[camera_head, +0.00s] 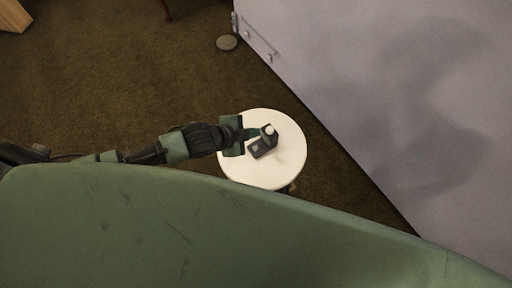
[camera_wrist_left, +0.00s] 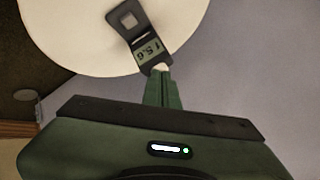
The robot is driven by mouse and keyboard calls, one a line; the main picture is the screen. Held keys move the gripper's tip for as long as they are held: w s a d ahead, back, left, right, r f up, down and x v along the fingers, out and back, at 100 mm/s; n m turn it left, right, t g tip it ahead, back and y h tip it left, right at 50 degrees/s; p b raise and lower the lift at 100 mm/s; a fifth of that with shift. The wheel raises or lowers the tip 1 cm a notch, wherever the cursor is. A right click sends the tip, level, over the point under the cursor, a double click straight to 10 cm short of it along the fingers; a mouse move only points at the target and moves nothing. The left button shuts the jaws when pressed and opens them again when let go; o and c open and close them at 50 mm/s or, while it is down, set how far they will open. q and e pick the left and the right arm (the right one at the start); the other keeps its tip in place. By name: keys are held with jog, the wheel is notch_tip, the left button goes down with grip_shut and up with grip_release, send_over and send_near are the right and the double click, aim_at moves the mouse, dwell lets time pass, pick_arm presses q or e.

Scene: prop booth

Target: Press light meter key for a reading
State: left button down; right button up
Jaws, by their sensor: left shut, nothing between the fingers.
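The light meter (camera_head: 264,147) is a small dark box with a white dome at one end, lying on a white round table (camera_head: 285,168). In the left wrist view the meter (camera_wrist_left: 140,32) shows a pale square key and a greenish display with dark digits, seen at an angle. My left gripper (camera_head: 257,132) is shut and empty, its green fingertips at the dome end of the meter. In the wrist view the fingertips (camera_wrist_left: 161,76) overlap the dome's edge and hide part of it; I cannot tell whether they touch. My right gripper is not in view.
A large pale grey panel (camera_head: 400,90) stands to the right of the table. A grey disc (camera_head: 227,43) lies on the brown carpet at the back. A wooden piece (camera_head: 14,16) is at the top left corner. The tabletop around the meter is clear.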

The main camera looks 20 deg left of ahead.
pick_arm(q)
jog(key=b, duration=0.6)
send_over(254, 149)
notch_tip(254, 149, down, 7)
jog(key=shift+f, duration=0.45)
jog(key=shift+f, duration=0.15)
dwell(1.2)
jog(key=shift+f, duration=0.25)
jog(key=shift+f+b, duration=0.35)
jog(key=shift+f, duration=0.1)
dwell(0.5)
jog(key=shift+s+r, duration=0.1)
jog(key=shift+r, duration=0.05)
jog(key=shift+r+p, duration=0.7)
jog(key=shift+p, duration=0.3)
